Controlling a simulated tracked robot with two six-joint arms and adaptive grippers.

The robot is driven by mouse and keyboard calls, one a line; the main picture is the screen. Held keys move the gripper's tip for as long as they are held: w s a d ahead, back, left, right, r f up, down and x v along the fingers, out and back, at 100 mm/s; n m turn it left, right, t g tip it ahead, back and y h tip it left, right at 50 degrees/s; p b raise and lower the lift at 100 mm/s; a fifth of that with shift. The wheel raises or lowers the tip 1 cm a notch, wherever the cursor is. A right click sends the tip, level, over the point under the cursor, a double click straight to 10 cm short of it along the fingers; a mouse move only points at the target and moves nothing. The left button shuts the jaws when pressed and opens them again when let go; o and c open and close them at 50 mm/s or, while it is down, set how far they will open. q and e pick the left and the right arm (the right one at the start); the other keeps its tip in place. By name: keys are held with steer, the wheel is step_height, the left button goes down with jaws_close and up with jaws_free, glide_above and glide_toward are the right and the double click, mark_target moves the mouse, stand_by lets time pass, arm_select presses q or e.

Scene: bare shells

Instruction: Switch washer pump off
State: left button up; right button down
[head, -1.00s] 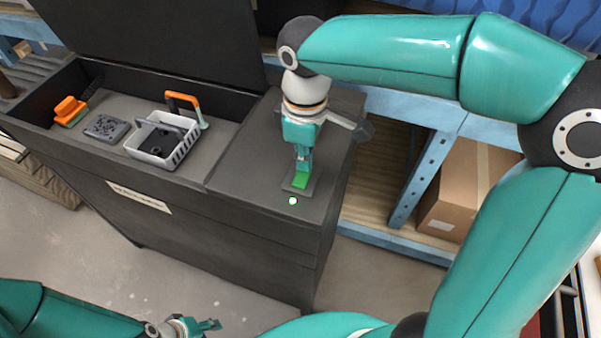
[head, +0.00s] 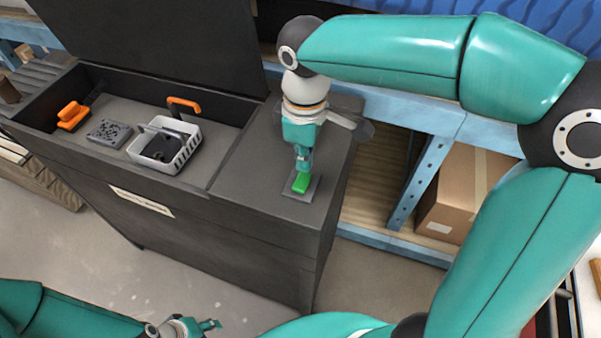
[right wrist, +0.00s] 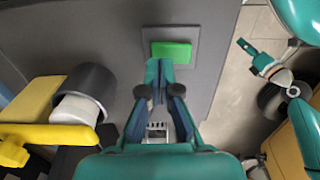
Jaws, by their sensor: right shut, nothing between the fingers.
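The washer pump's switch is a green rocker (head: 302,183) on a small grey plate (head: 306,196). It sits on the dark top of the washer cabinet (head: 262,165). The rocker also shows in the right wrist view (right wrist: 171,52). My right gripper (head: 303,165) points down at the rocker, shut and empty, its tips at one edge of it. I cannot tell whether they touch. My left gripper (head: 211,325) is low in the head view, far from the switch; its finger gap is unclear.
The open basin left of the switch holds an orange-handled thing (head: 72,116), a grey perforated block (head: 109,134) and a white basket (head: 188,149). The dark lid (head: 160,45) stands open behind. A cardboard box (head: 456,190) sits on the right shelf.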

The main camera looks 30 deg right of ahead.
mark_target(304, 176)
steer(key=shift+r+p, duration=1.7)
steer(key=shift+r, duration=0.55)
steer(key=shift+f, duration=0.1)
